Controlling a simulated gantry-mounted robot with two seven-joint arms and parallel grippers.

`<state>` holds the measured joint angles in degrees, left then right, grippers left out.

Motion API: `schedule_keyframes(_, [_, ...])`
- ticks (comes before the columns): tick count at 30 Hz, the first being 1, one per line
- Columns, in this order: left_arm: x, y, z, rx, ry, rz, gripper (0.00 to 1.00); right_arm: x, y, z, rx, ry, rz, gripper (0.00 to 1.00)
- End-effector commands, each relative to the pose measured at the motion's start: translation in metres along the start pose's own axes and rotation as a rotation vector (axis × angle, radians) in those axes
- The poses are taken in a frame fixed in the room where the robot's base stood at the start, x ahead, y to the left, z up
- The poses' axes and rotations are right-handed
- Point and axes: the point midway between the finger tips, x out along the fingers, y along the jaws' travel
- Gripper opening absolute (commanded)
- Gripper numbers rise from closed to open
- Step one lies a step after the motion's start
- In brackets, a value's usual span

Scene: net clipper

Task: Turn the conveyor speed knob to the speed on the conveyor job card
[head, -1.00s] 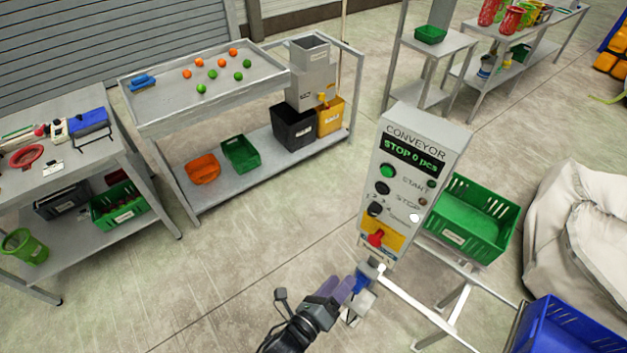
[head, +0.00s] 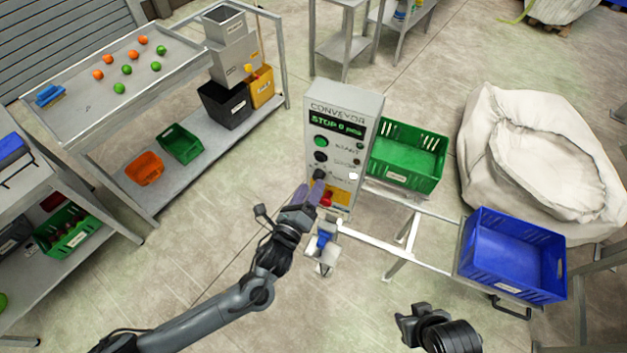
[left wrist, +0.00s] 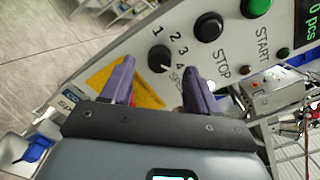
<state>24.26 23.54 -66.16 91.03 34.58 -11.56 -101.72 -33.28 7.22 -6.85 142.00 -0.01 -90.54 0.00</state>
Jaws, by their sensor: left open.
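The grey conveyor control box (head: 367,125) stands upright, its display reading STOP 0 pcs. The black speed knob (left wrist: 160,58) shows in the left wrist view, with numbers 1 to 4 around it and a small pale mark on its edge. I cannot tell which number it points to. My left gripper (head: 312,188) is open in front of the panel. In the left wrist view its purple fingers (left wrist: 164,70) frame the knob on either side; contact is not clear. I cannot make out a readable job card. My right gripper (head: 412,318) is low at right, apart from the box.
The green start button (left wrist: 256,7) and black stop button (left wrist: 209,26) are close to the knob. A red switch (head: 326,199) on a yellow plate sits just below. A green crate (head: 408,178) and a blue crate (head: 515,285) stand to the right.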

Motion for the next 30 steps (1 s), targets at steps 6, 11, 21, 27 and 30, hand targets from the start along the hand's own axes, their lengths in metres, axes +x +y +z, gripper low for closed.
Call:
schedule_keyframes(6, [0.023, 0.000, 0.000, 0.000, -0.001, 0.001, 0.60, -0.003, 0.000, -0.001, 0.000, 0.001, -0.001, 0.43])
schedule_keyframes(11, [0.029, 0.000, 0.000, 0.000, 0.000, 0.001, 0.60, -0.004, -0.001, -0.002, 0.003, 0.002, -0.002, 0.43])
schedule_keyframes(21, [0.029, 0.000, 0.000, 0.000, 0.000, 0.001, 0.49, -0.004, -0.002, -0.003, 0.008, 0.004, -0.007, 0.43])
schedule_keyframes(27, [0.029, 0.000, 0.000, 0.000, 0.000, 0.001, 0.18, -0.004, -0.002, -0.003, 0.008, 0.004, -0.007, 0.43])
schedule_keyframes(30, [0.029, 0.001, 0.000, 0.000, 0.000, 0.001, 0.04, -0.004, -0.002, -0.003, 0.008, 0.004, -0.007, 0.43])
